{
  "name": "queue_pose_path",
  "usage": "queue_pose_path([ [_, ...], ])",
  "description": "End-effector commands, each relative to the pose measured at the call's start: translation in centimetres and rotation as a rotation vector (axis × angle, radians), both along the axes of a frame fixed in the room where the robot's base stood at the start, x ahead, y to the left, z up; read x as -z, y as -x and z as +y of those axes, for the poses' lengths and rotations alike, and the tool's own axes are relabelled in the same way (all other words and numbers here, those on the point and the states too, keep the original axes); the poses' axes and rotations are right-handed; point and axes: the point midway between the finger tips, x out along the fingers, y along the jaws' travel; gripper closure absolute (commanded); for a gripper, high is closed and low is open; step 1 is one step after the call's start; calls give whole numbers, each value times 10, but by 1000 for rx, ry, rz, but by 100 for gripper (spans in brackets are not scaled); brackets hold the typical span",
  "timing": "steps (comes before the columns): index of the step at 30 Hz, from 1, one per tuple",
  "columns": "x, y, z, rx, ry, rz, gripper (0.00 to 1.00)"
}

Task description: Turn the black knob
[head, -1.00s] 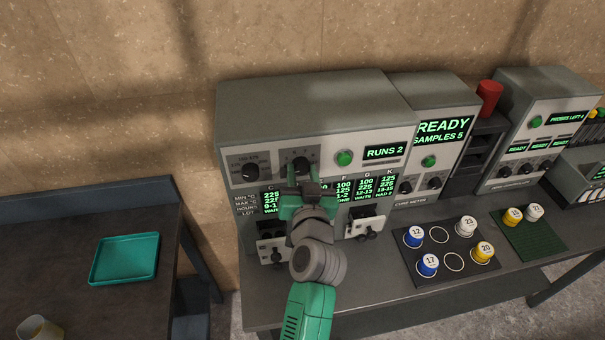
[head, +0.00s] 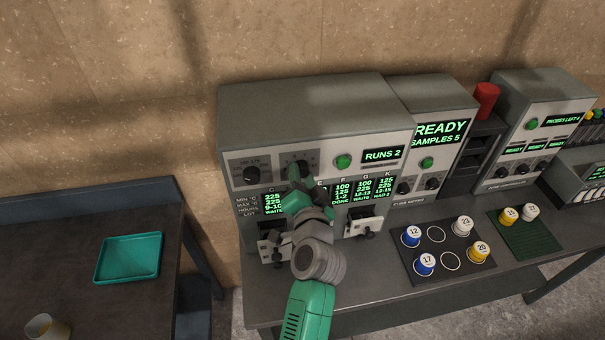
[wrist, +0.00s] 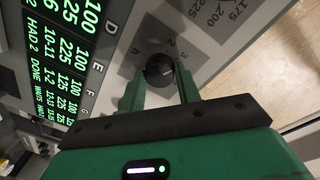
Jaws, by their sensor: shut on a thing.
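The black knob (wrist: 160,70) is round and sits on a grey plate with small numerals around it. It is on the front of the large grey machine (head: 315,105), right of another black knob (head: 250,174). My gripper (wrist: 160,86) is shut on it, with one green finger on each side in the wrist view. In the head view my gripper (head: 298,178) is turned nearly edge-on and reaches up to the panel, hiding most of the knob. The way the knob points is hard to read.
Green text panels (wrist: 62,60) lie below the knob. A green button (head: 343,161) and a "RUNS 2" display (head: 382,154) are to its right. Two small drawers stick out beneath, close to my arm. Numbered cups (head: 424,262) stand on a dark mat at the right.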

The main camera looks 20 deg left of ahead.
Motion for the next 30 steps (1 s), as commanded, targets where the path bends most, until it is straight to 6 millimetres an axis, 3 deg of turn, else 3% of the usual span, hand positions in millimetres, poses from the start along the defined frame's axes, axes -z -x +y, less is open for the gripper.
queue_pose_path([
  [24, -1, 0, 0, 0, -101, 63, 90],
  [25, -1, 0, 0, 0, -101, 63, 63],
  [28, -1, 0, 0, 0, -101, 62, 45],
  [30, -1, 0, 0, 1, -100, 63, 45],
])
